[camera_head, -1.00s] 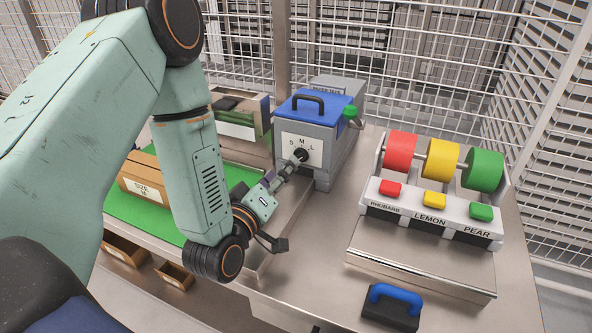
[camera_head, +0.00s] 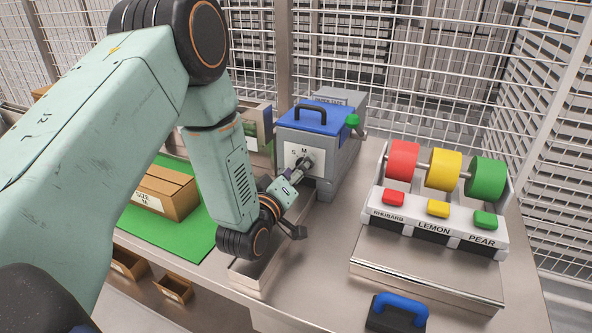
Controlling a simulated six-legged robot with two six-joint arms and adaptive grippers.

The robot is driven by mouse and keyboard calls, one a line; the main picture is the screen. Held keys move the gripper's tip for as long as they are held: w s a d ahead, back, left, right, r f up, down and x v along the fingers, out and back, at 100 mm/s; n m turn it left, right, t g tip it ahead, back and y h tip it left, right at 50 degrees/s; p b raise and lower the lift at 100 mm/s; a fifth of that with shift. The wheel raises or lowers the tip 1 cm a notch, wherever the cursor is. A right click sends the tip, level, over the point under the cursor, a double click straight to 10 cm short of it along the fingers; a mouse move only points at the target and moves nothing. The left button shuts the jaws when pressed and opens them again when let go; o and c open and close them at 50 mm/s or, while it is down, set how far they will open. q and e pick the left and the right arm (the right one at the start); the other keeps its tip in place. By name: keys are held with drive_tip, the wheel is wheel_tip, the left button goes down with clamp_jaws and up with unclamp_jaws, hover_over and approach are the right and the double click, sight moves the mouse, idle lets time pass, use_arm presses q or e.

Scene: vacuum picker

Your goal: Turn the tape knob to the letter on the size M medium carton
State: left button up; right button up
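The tape machine (camera_head: 325,150) is a grey box with a blue lid, a black handle and a green part at its right. Its white dial plate (camera_head: 290,149) shows S and M; the L side is covered by my gripper. The tape knob is at the plate's middle, mostly hidden behind my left gripper (camera_head: 304,166). The gripper's tip is at the knob; I cannot tell whether its fingers are closed around it or which way the knob points. The medium carton (camera_head: 176,186), brown and marked SIZE M, lies on the green mat (camera_head: 180,237). My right gripper is not in view.
A rack (camera_head: 434,208) with red, yellow and green rolls and matching buttons, labelled RHUBARB, LEMON and PEAR, stands at right. A blue-handled black tool (camera_head: 397,312) lies at the front edge. Small open boxes (camera_head: 173,288) sit below the table. Wire mesh encloses the back.

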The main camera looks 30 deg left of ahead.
use_arm(q)
drive_tip(key=shift+f, duration=0.1)
drive_tip(key=c, duration=1.2)
drive_tip(key=shift+o, duration=0.2)
drive_tip(key=shift+n, duration=0.4)
drive_tip(key=n+b, duration=0.2)
drive_tip(key=n, duration=0.2)
drive_tip(key=shift+a, duration=0.1)
drive_tip(key=shift+n+b, duration=1)
drive_tip(key=shift+n, duration=0.9)
